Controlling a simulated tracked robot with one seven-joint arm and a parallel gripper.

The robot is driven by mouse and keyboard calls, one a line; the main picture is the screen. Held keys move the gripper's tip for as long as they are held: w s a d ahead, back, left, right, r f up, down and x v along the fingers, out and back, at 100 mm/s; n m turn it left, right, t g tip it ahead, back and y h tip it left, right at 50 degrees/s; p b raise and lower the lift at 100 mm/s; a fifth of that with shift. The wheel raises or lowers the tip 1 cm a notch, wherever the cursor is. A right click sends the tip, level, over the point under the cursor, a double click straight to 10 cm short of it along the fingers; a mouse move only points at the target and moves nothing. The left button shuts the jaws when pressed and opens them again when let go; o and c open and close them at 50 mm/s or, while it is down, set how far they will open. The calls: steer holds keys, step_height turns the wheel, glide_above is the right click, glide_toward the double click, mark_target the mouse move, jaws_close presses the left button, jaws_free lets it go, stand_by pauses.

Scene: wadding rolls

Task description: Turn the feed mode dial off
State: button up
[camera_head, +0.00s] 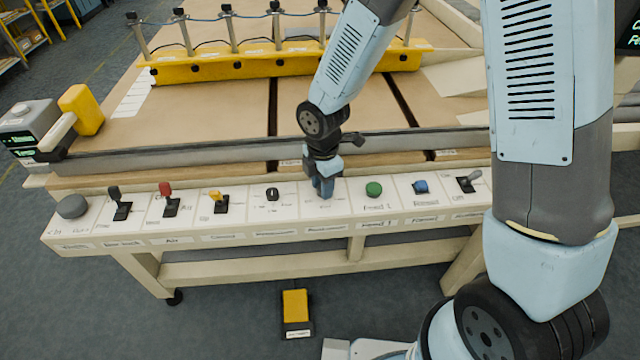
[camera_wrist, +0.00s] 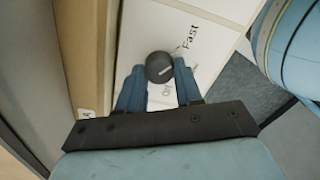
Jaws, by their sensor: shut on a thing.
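In the head view my gripper (camera_head: 324,190) points down onto the tile in the middle of the control panel (camera_head: 330,212) and hides the dial. Exactly which label the pointer faces is hard to tell.
Left of my gripper are a black knob (camera_head: 272,194), a yellow switch (camera_head: 219,203), a red lever (camera_head: 167,197) and a black lever (camera_head: 118,201). Right are a green button (camera_head: 374,188), a blue button (camera_head: 421,186) and a grey lever (camera_head: 469,181). A roller bar (camera_head: 220,153) runs close behind.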

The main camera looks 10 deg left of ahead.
steer(key=m, duration=0.3)
steer(key=shift+w+d, duration=0.15)
steer(key=m, duration=0.3)
steer(key=shift+m, duration=0.3)
steer(key=m, duration=1)
steer(key=shift+m, duration=0.4)
steer(key=m, duration=0.5)
steer(key=shift+s+m, duration=0.2)
steer(key=shift+m, duration=0.2)
steer(key=shift+f, duration=0.1)
steer(key=o, duration=1)
steer(key=shift+w, duration=0.1)
steer(key=shift+r, duration=0.2)
